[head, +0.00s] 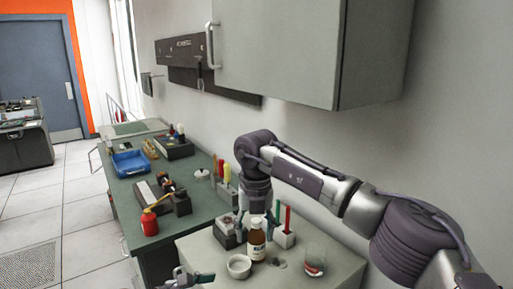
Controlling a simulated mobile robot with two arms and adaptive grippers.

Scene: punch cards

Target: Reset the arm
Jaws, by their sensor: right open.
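My right arm reaches in from the right, and its gripper (256,222) points down over the near cabinet top. The jaws are open, one finger to each side of the upper part of a brown bottle (257,247) with a pale label. I cannot tell whether they touch it. The bottle stands upright. Part of my left gripper (186,279) shows at the bottom edge, in front of the cabinet; its jaws are too cut off to read.
Around the bottle stand a white bowl (239,267), a glass with red at its base (315,260) and a white holder with red and green sticks (284,238). A green bench (120,190) bears a red oil can (149,223) and a blue tray (130,163). A wall cabinet (280,50) hangs above.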

